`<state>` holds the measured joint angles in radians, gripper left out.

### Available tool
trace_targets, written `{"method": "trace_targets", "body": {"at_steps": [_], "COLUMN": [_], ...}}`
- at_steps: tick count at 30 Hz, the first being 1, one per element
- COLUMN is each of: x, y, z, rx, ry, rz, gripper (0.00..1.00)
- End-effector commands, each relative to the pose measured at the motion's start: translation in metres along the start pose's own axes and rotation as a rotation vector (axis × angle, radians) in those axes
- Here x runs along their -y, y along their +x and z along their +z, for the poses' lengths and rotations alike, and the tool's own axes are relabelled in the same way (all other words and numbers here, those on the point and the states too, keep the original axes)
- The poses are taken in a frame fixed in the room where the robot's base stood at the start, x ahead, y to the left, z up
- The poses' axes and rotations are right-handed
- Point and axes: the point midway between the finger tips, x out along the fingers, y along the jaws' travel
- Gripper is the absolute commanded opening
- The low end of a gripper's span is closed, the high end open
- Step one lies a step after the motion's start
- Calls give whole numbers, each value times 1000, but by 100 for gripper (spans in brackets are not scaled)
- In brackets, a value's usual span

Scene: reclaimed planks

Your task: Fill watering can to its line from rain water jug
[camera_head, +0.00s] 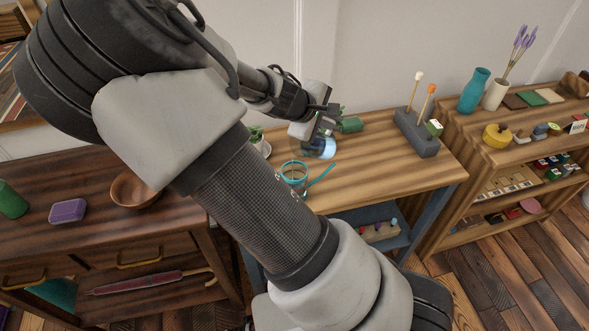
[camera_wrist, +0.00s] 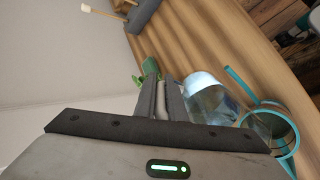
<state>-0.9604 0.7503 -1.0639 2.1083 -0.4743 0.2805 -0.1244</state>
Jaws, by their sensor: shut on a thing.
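The watering can (camera_head: 293,181) stands on the wooden bench, with a teal rim and a teal spout (camera_head: 322,175) pointing right. My gripper (camera_head: 323,124) is shut on the jug. In the wrist view my fingers are left of the jug (camera_wrist: 212,100), whose clear end is close to the can's rim. Exact tilt and any flow are unclear.
A green object (camera_head: 350,125) lies behind the jug, and a small potted plant (camera_head: 258,141) stands left. A grey block (camera_head: 415,135) with upright sticks is at the bench's right. The bench (camera_head: 390,176) is clear at front right. Shelves (camera_head: 500,160) stand farther right.

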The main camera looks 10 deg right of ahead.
Motion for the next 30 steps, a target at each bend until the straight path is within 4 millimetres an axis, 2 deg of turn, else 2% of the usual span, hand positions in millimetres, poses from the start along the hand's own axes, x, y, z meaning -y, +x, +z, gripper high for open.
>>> {"method": "trace_targets", "body": {"at_steps": [30], "x": [-1], "y": [-2], "z": [0], "rx": [6], "ry": [0], "rz": [41], "gripper": [0]}}
